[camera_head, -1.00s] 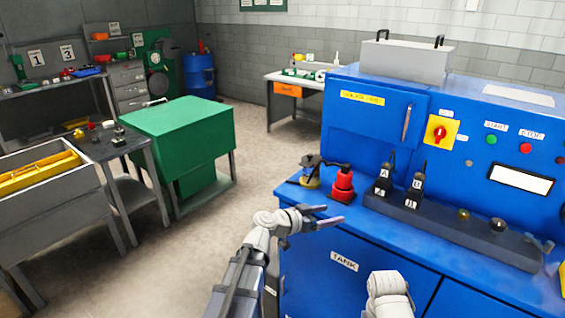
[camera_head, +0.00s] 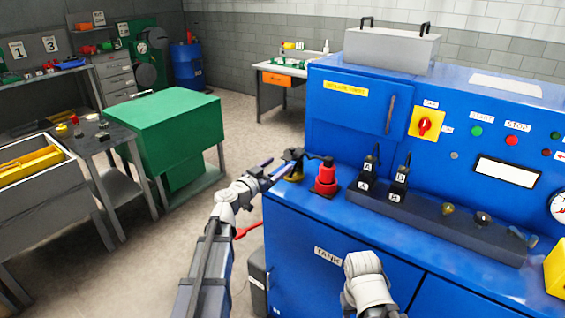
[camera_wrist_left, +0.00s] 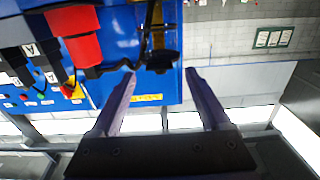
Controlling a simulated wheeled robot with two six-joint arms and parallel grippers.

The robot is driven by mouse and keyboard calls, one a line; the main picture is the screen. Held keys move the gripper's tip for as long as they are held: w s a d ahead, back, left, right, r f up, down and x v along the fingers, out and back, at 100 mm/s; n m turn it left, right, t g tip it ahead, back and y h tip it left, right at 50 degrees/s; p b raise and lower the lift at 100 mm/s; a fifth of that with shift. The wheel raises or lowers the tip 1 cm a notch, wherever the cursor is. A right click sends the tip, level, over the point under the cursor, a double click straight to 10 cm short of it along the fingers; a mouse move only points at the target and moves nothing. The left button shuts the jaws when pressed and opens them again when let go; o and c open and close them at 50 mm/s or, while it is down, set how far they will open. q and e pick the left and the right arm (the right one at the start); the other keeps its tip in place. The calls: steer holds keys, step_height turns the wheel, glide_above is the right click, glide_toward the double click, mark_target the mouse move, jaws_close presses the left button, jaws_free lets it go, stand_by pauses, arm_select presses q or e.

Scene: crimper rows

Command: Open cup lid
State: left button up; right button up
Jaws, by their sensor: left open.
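A small brass-yellow cup (camera_head: 296,177) with a dark lid (camera_head: 293,154) stands at the left front corner of the blue machine's top. My left gripper (camera_head: 272,167) is open and level beside it, its fingers pointing at it from the left. In the left wrist view the dark lid (camera_wrist_left: 161,61) lies just ahead of the gap between the fingertips (camera_wrist_left: 161,77); nothing is between the fingers. I cannot tell whether the lid is fully closed.
A red bottle-like part (camera_head: 326,178) stands close to the right of the cup, also visible in the left wrist view (camera_wrist_left: 82,40). Two black labelled levers (camera_head: 369,172) rise from a dark strip farther right.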

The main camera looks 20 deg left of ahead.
mark_target(293, 151)
arm_select(q)
steer(key=x, duration=0.3)
steer(key=shift+w+d, duration=0.1)
steer(key=shift+w, duration=0.05)
jaws_close()
stand_by(0.5)
stand_by(0.8)
